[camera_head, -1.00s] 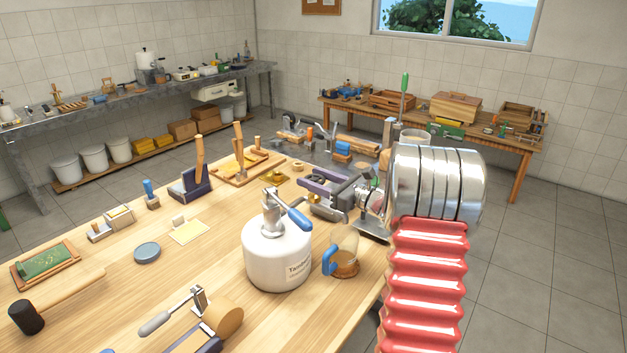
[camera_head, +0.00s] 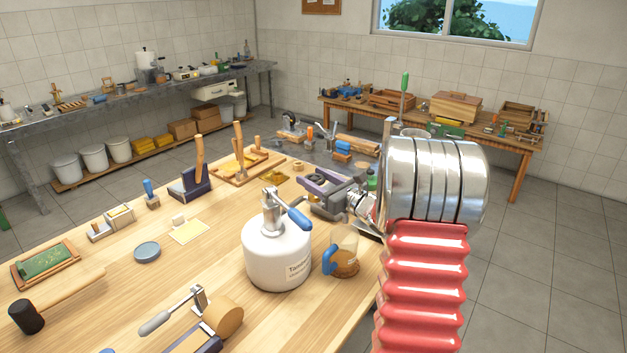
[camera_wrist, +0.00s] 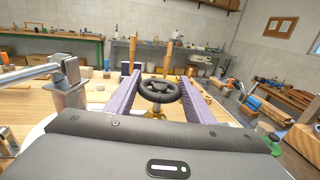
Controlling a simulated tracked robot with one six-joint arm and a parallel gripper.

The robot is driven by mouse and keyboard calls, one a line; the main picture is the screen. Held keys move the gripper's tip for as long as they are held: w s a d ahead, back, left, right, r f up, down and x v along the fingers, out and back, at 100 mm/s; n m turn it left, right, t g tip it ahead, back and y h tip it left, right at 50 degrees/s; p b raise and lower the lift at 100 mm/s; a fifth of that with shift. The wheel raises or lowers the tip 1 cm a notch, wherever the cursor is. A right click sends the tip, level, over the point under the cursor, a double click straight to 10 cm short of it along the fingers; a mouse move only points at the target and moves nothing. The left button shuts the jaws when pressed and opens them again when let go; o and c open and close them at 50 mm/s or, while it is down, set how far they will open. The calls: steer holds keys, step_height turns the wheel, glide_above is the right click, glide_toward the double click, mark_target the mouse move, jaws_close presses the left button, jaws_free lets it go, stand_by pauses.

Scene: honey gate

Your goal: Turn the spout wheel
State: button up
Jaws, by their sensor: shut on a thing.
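The spout wheel (camera_wrist: 158,91) is a small black spoked handwheel above a brass-coloured fitting (camera_wrist: 156,113) in the wrist view. My gripper (camera_wrist: 159,82) has one purple finger on each side of the wheel and is shut on it. The exact contact at the rim is hard to make out. In the head view my gripper (camera_head: 311,187) is behind and right of a white labelled tank (camera_head: 277,259), and the wheel is hidden there.
A clear jug (camera_head: 345,262) with a blue handle and amber contents stands right of the tank. The tank's blue-handled lever (camera_head: 298,217) rises close to my gripper. Upright wooden-handled tools (camera_head: 199,160) stand farther back. The front left bench (camera_head: 110,275) has bare patches.

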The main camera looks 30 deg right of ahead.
mark_target(315, 177)
steer(key=shift+a+m+h, duration=0.1)
steer(key=shift+m+h, duration=1.9)
steer(key=shift+h, duration=1)
steer(key=shift+m+g+h, duration=0.3)
steer(key=shift+m+h, duration=0.2)
steer(key=shift+h, duration=0.4)
steer(key=shift+m+h, duration=0.3)
steer(key=shift+h, duration=0.2)
steer(key=o, duration=1.1)
steer(key=shift+c, duration=0.2)
step_height(315, 177, up, 10)
